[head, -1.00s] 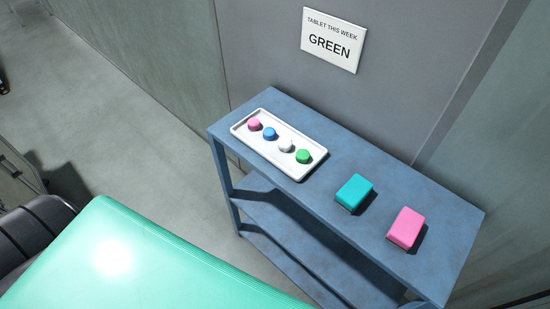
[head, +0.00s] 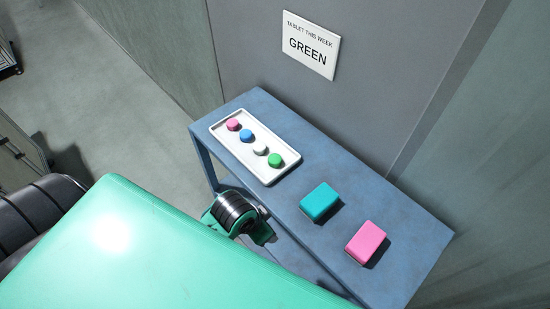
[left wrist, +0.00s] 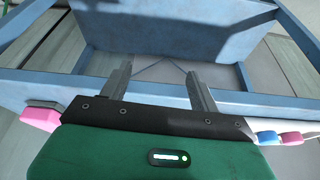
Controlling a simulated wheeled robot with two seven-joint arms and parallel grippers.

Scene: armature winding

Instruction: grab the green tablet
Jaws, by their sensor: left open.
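The green tablet (head: 277,160) is a small round piece at the near right end of a white tray (head: 268,181) on the blue cart. White (head: 260,149), blue (head: 246,136) and pink (head: 233,124) tablets lie in a row beside it. My left gripper (left wrist: 158,70) is open and empty in the left wrist view, facing the cart's lower frame. The green tablet is not visible in that view; a blue tablet (left wrist: 267,138) and a pink one show at its right edge. In the head view, a green and black arm part of mine shows at the cart's front edge, apart from the tablets.
A teal block (head: 320,202) and a pink block (head: 366,242) sit on the cart top (head: 290,215) right of the tray. A wall sign (head: 310,45) reads "TABLET THIS WEEK GREEN". The wall stands close behind the cart.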

